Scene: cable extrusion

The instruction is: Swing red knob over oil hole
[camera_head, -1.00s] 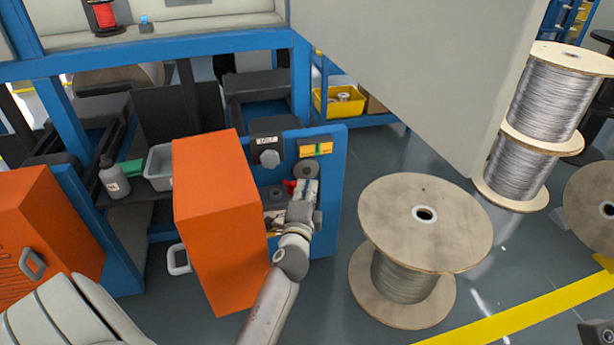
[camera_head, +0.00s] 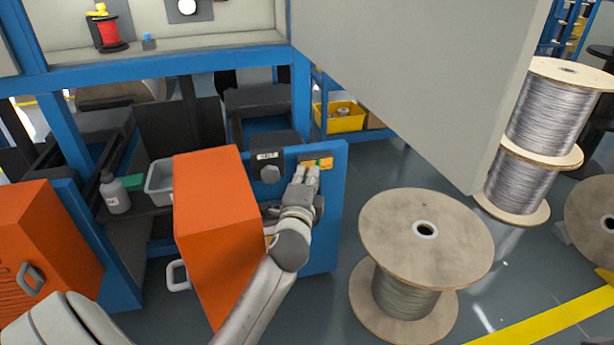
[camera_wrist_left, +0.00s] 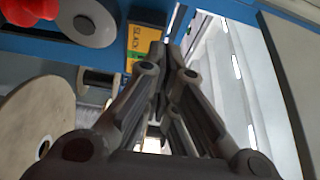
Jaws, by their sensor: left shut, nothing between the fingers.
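My left gripper (camera_head: 307,172) is shut and empty in the head view, in front of the blue panel (camera_head: 327,215), just below the yellow-orange label (camera_head: 317,163). Its fingers (camera_wrist_left: 165,50) point at the panel beside the same label (camera_wrist_left: 147,38), marked "SLACK", in the left wrist view. The red knob (camera_wrist_left: 27,9) is at that view's top left corner, cut off by the edge and apart from the fingers. A grey disc (camera_wrist_left: 92,22) lies right of it. In the head view my gripper and arm hide the knob. I cannot make out the oil hole. My right gripper is not in view.
An orange cabinet (camera_head: 212,225) stands close to the left of my forearm. A wooden cable spool (camera_head: 425,232) stands to the right on the floor. A large grey panel (camera_head: 420,70) hangs across the upper right. A dark box with a knob (camera_head: 272,160) is beside the label.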

